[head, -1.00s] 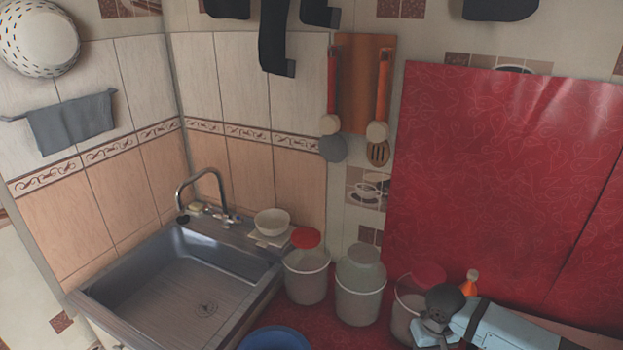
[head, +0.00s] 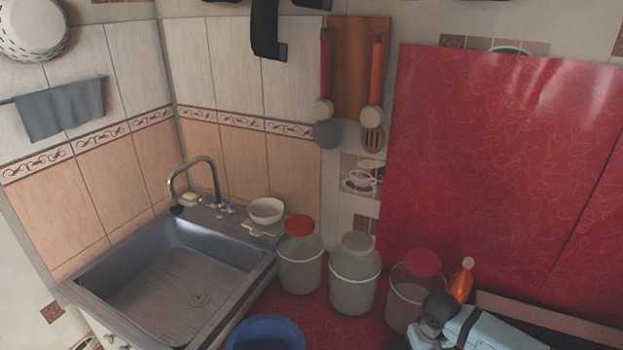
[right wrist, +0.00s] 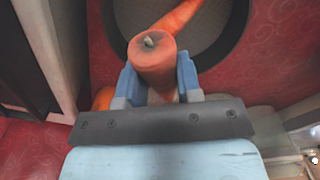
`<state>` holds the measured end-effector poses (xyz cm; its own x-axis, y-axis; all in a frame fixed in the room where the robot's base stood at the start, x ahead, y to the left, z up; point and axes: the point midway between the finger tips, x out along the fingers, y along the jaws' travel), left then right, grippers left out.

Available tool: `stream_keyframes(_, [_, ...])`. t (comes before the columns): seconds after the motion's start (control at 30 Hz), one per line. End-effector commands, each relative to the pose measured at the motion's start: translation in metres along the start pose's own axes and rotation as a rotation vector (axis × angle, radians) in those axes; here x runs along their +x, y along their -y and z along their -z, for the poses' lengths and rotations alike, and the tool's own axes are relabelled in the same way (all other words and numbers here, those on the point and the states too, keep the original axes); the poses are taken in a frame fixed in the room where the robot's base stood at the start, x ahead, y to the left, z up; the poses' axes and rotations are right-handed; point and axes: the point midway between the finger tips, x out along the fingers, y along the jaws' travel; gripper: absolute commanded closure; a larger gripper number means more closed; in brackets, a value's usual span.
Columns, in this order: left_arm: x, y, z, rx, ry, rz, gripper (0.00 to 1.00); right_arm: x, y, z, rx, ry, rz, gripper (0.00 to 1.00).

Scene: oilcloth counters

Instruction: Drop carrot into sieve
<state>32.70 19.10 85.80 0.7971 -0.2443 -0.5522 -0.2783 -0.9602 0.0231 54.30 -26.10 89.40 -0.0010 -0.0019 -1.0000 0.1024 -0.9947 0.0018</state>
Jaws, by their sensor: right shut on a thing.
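In the right wrist view my right gripper (right wrist: 160,84) is shut on a carrot (right wrist: 152,58). Its blunt stem end faces the camera. Beyond it is a dark round vessel with a wide rim (right wrist: 237,28), which looks like the sieve. A second long orange carrot piece (right wrist: 186,14) shows over its inside; the held carrot overlaps the vessel's near edge. I cannot tell the height between them. In the head view only my light blue right arm shows at the lower right; its fingers are hidden there. My left gripper is not in view.
Several lidded buckets, including one with a red lid (head: 299,251), line the wall. A metal sink (head: 168,281) is at left, with a blue basin (head: 265,334) in front. Red oilcloth (right wrist: 275,55) surrounds the dark vessel.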

Motion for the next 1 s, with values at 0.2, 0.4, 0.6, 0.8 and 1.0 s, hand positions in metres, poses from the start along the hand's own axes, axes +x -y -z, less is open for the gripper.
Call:
stream_keyframes(0.2, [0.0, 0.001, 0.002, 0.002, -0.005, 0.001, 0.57, 0.001, 0.0, 0.0, 0.0, -0.001, 0.0, 1.0])
stream_keyframes(0.4, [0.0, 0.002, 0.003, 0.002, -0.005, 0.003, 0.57, 0.001, 0.0, 0.0, 0.0, -0.001, 0.0, 0.38])
stream_keyframes(0.6, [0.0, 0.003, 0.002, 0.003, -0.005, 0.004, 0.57, 0.001, 0.0, 0.0, 0.0, 0.0, 0.0, 0.38])
stream_keyframes(0.8, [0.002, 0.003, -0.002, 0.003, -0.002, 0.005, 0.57, -0.011, -0.001, 0.002, 0.0, -0.004, -0.001, 0.38])
stream_keyframes(1.0, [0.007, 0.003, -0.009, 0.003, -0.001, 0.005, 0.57, -0.052, -0.001, 0.002, -0.002, -0.007, -0.001, 0.38])
